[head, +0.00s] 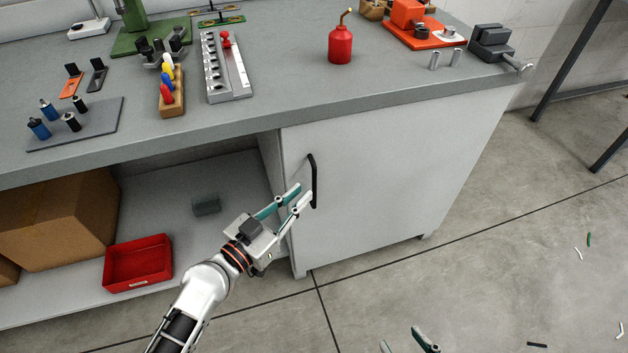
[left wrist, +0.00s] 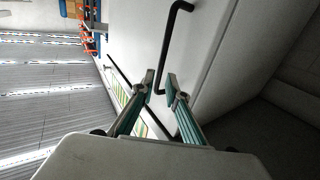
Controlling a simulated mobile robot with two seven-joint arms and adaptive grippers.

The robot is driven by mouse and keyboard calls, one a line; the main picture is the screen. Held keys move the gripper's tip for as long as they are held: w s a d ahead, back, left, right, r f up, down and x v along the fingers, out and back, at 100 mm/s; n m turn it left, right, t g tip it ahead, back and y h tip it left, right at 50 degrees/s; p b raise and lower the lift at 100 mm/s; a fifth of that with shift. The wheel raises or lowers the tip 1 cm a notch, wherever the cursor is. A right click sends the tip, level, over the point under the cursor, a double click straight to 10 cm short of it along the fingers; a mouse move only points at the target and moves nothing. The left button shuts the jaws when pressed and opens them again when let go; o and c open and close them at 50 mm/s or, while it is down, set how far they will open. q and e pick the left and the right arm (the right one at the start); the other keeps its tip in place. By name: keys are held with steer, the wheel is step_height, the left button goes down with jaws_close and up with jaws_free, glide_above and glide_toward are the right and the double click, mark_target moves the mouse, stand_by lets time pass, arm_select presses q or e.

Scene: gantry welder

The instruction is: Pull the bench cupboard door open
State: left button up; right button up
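The bench cupboard door (head: 400,165) is a pale grey panel under the right part of the bench, standing shut. Its black upright bar handle (head: 314,182) is near the door's left edge. The handle also shows in the left wrist view (left wrist: 167,48), its lower end close to the fingertips. My left gripper (head: 304,191) is open, with its teal fingertips at the handle's lower half. In the left wrist view the left gripper (left wrist: 158,82) has its fingers apart; I cannot tell whether they touch the handle. My right gripper (head: 402,338) is open and empty, mostly cut off at the bottom edge.
Left of the door is an open shelf (head: 235,180) with a cardboard box (head: 60,215) and a red bin (head: 138,263). The bench top holds a red oil can (head: 340,45) and several tools. The floor (head: 480,260) before the door is largely clear, with small scraps at right.

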mark_target(314, 183)
arm_select(q)
steer(key=x, duration=0.6)
steer(key=shift+w+d, duration=0.1)
jaws_close()
